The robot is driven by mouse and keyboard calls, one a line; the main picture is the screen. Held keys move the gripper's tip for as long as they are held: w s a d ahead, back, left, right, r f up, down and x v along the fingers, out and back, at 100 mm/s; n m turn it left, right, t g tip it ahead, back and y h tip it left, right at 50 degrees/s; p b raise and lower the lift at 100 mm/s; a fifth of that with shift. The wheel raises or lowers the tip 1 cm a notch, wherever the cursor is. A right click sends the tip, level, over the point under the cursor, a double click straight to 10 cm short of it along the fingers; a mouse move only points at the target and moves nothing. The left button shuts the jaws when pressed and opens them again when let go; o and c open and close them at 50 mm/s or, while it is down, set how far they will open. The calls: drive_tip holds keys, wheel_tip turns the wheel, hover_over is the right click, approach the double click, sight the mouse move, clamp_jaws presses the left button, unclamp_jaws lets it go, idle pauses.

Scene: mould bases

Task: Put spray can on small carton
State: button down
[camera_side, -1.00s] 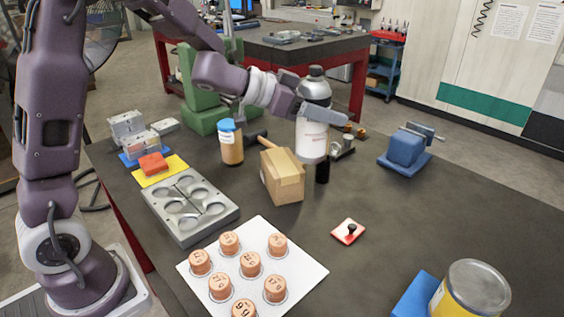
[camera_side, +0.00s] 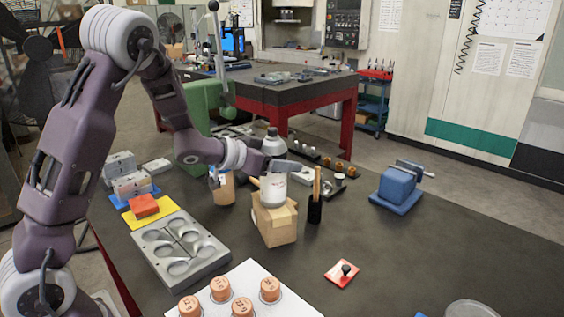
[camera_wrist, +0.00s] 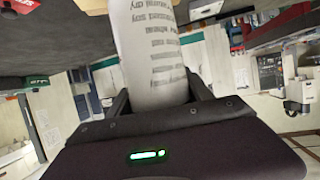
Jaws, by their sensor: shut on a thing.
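The spray can (camera_side: 273,190), white with a grey shoulder and cap, stands upright in my gripper (camera_side: 284,166). The fingers are shut around its upper part. The small carton (camera_side: 277,228), a brown box, is directly below it on the dark table. The can's base is at the carton's top face; whether it touches or hovers just above is hard to tell. In the wrist view the can's printed white side (camera_wrist: 152,50) fills the space between the fingers, and its base is out of frame.
A black holder (camera_side: 315,209) with a wooden handle stands close right of the carton. An orange jar with a blue lid (camera_side: 222,188) is behind left. A grey mould plate (camera_side: 180,248) lies left. A blue vise (camera_side: 397,187) is at right. The table between is mostly clear.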

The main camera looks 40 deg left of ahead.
drive_tip(key=shift+f, duration=0.1)
drive_tip(key=shift+c, duration=2.1)
unclamp_jaws()
